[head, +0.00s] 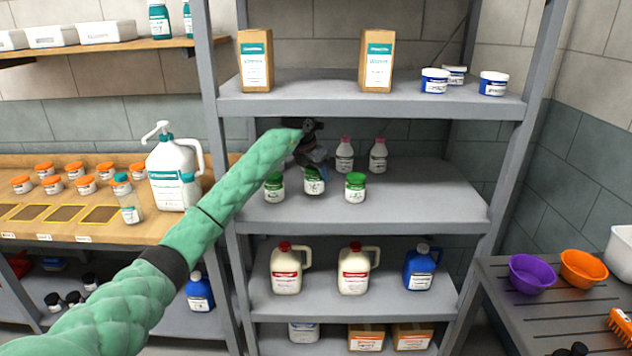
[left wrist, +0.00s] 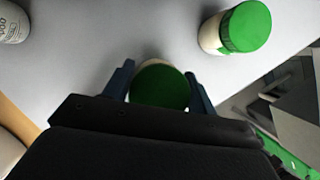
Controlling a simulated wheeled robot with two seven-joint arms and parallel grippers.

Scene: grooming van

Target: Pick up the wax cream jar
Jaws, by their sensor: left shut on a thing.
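Three white jars with green lids are on the middle shelf of the grey rack: a left one (head: 274,187), a middle one (head: 314,181) and a right one (head: 355,188). Their labels are too small to read, so I cannot confirm which is wax cream. My left gripper (head: 313,167) reaches down over the middle jar and is shut on it. In the left wrist view the fingers (left wrist: 160,92) flank its green lid (left wrist: 160,84). Its base shows slightly higher than its neighbours; I cannot tell whether it is lifted. My right gripper is out of view.
Two pink-capped bottles (head: 345,155) stand behind the jars. The upper shelf (head: 310,103) holds boxes and blue-and-white tubs. Jugs (head: 286,270) stand on the shelf below. The middle shelf is clear on its right side. A wooden bench (head: 150,233) at left holds a pump jug (head: 172,180).

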